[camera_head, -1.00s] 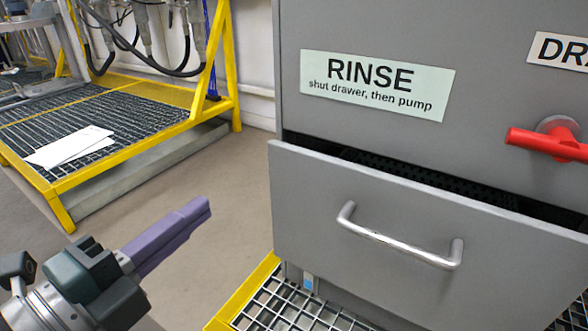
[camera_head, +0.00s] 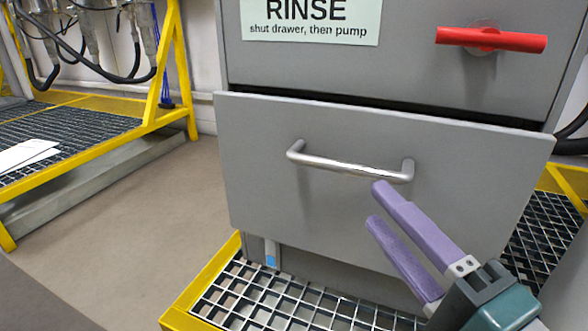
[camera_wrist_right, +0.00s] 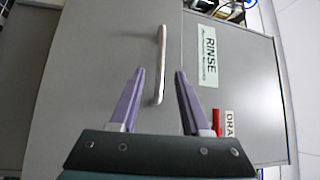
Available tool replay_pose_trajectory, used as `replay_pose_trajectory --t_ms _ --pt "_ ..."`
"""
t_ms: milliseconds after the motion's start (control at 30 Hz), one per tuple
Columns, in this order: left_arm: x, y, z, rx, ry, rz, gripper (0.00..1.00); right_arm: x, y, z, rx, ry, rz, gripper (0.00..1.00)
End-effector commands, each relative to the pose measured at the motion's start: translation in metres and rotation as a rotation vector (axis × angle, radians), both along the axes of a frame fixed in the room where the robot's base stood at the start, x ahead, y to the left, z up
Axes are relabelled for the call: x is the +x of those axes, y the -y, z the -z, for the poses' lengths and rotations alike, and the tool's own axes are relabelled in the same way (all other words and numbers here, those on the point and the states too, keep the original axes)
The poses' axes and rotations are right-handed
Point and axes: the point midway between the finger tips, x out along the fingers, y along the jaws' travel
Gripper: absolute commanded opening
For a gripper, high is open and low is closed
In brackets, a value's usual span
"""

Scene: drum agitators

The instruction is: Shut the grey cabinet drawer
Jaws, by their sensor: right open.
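The grey cabinet drawer (camera_head: 270,200) stands a little out from the cabinet, with a dark gap along its top edge. Its silver bar handle (camera_head: 345,164) runs across the upper front. My right gripper (camera_head: 376,205) has two purple fingers, spread apart and empty, in front of the drawer near the handle's right end. In the right wrist view, the handle (camera_wrist_right: 161,65) appears between the directions of the open fingertips (camera_wrist_right: 159,71); contact cannot be told. My left gripper is out of view.
A red lever handle (camera_head: 490,40) sticks out from the cabinet above the drawer, beside the RINSE label (camera_head: 312,20). Yellow-edged grating (camera_head: 290,302) lies below. A yellow-framed platform (camera_head: 75,125) with white sheets stands left. Floor between is clear.

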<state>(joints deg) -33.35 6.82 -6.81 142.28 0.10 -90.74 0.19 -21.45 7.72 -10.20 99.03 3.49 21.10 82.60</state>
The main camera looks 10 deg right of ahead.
Motion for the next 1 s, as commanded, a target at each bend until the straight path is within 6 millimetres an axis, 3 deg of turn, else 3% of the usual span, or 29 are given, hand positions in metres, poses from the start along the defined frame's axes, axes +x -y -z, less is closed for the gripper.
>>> replay_pose_trajectory --t_ms 300,500,867,1000 --pt "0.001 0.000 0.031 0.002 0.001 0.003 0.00 0.058 -0.012 -0.005 -0.002 0.007 0.001 0.47" --pt "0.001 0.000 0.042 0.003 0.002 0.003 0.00 0.082 -0.017 -0.010 -0.003 0.004 0.001 0.47" --pt "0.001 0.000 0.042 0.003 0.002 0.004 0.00 0.088 -0.018 -0.013 -0.003 0.000 0.001 0.47" --pt "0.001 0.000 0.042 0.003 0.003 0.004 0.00 0.088 -0.018 -0.013 -0.003 0.000 0.001 0.32"
